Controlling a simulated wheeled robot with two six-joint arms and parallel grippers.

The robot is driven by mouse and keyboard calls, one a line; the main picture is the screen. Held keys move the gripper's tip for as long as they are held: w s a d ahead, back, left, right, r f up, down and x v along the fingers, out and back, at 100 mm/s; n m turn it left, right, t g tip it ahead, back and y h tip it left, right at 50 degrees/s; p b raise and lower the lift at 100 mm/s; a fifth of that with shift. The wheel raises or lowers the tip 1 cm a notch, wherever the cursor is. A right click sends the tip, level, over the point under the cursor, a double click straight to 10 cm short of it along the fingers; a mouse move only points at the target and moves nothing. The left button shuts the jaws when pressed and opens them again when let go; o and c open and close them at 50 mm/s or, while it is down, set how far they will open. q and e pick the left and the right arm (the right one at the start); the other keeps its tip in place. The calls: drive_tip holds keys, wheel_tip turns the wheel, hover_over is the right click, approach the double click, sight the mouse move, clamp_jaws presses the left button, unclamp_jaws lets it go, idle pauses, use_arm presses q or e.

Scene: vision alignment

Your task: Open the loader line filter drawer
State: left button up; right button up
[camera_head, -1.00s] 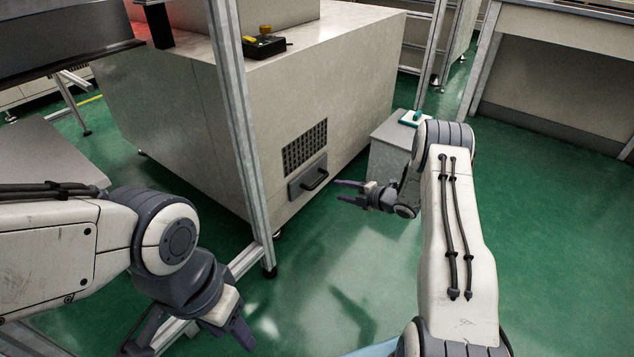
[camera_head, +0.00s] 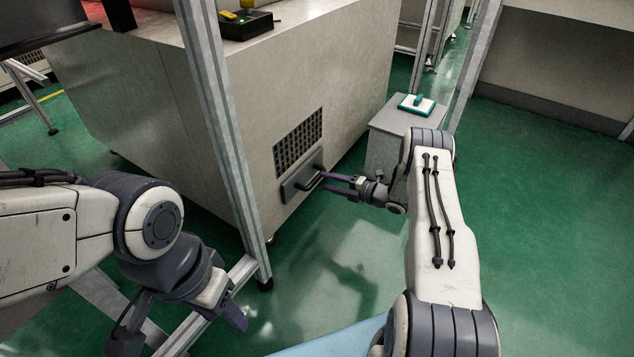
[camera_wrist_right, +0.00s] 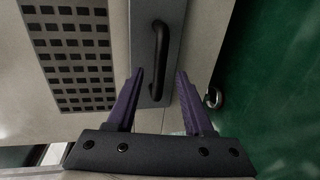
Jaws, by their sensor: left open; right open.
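The filter drawer (camera_head: 288,191) is a grey front panel low on the side of the big beige machine, below a vent grille. It appears shut. Its dark bar handle (camera_head: 309,182) stands out from the panel and also shows in the right wrist view (camera_wrist_right: 163,38). My right gripper (camera_head: 326,183) is open and empty, its purple fingertips close to the handle. In the right wrist view its fingers (camera_wrist_right: 160,73) lie either side of the handle's near part; I cannot tell whether they touch it. My left gripper (camera_head: 182,328) is open and empty at lower left, away from the drawer.
A metal frame post (camera_head: 215,110) stands left of the drawer, between my arms. A small grey cabinet (camera_head: 385,150) with a teal-and-white item (camera_head: 417,104) on it stands right of the machine. Green floor is clear in front. A grille (camera_head: 298,140) is above the drawer.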

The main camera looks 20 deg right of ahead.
sight(317, 177)
drive_tip(key=b+x, duration=0.2)
drive_tip(key=x, duration=0.3)
drive_tip(key=shift+w+a, duration=0.1)
clamp_jaws()
idle(1.3)
